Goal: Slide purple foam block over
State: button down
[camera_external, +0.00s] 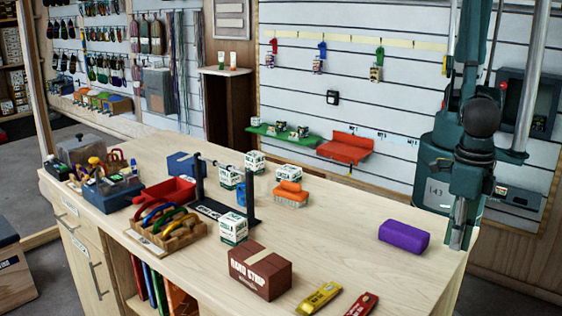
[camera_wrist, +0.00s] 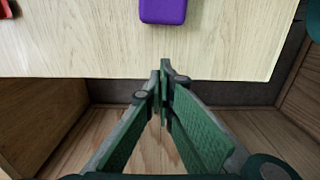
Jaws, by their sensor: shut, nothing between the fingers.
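The purple foam block (camera_external: 404,237) lies flat on the right part of the wooden table top, near its right end. In the wrist view the purple foam block (camera_wrist: 163,11) shows at the top edge, partly cut off, a short way in from the table edge. My gripper (camera_wrist: 161,68) is shut and empty. In the wrist view its fingertips overlap the table's edge and stay apart from the block. In the external view the lower part of my arm is at the table's right end, to the right of the block; the fingertips are hard to make out there.
A brown box (camera_external: 260,272), a yellow tool (camera_external: 319,298) and a red tool (camera_external: 361,305) lie left and in front of the block. The table top (camera_external: 345,225) around the block is clear.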

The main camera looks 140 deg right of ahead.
aim_at(367, 231)
notch_tip(367, 231, down, 3)
jog(key=shift+r, duration=0.2)
jog(key=shift+d+f, duration=0.1)
jog(key=shift+d, duration=1.9)
jog(key=shift+d, duration=0.1)
jog(key=d+b, duration=0.5)
jog(key=d, duration=1.5)
jog(key=shift+d, duration=0.15)
jog(key=shift+a+b, duration=0.2)
jog(key=shift+b, duration=0.1)
